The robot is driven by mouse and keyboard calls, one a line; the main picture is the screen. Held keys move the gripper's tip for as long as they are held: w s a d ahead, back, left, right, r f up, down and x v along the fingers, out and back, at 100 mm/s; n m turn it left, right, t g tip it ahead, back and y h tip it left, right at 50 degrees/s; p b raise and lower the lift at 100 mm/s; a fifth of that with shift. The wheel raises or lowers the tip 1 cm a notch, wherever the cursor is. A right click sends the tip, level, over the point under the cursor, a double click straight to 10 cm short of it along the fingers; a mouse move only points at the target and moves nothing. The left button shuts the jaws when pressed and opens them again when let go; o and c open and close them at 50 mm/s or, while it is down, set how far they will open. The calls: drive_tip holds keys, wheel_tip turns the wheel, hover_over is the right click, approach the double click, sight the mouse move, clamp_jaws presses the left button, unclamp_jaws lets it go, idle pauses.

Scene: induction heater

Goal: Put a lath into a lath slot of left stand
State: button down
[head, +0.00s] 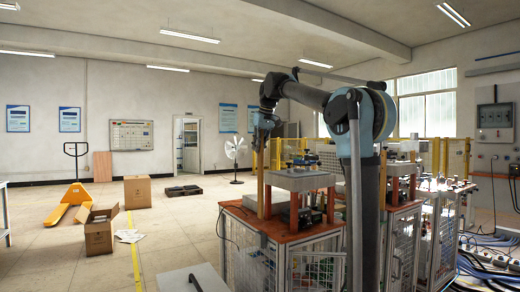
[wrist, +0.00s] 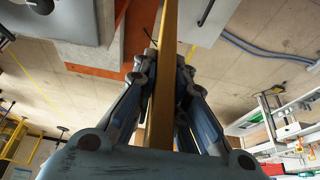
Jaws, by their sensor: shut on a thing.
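My gripper (head: 262,132) hangs from the raised arm above the left stand and is shut on a lath (head: 260,172). The lath is a long, thin, yellow-brown bar, roughly upright, hanging below the fingers. In the wrist view the lath (wrist: 168,35) runs between the fingers of my gripper (wrist: 164,65) and out past the top edge. The left stand (head: 248,222) has an orange-brown top, a grey block on posts and mesh sides. The lath's lower part shows just left of the grey block (head: 300,180). I cannot tell whether its lower end is in a slot.
Another stand (head: 402,215) is at the right, partly behind my arm. An open carton (head: 98,232), a closed carton (head: 137,192) and a yellow pallet truck (head: 72,200) are on the left floor. Blue hoses (head: 490,262) lie at right.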

drive_tip(key=f, duration=0.2)
hover_over(260, 173)
drive_tip(key=w, duration=0.2)
drive_tip(key=shift+w+a+f, duration=0.1)
drive_tip(key=shift+f, duration=1.05)
drive_tip(key=shift+w+a+f, duration=0.1)
drive_tip(key=shift+f, duration=1)
drive_tip(key=shift+s, duration=0.15)
drive_tip(key=shift+f, duration=3)
drive_tip(key=c, duration=1.5)
unclamp_jaws()
drive_tip(key=shift+c, duration=0.2)
drive_tip(key=v, duration=1.2)
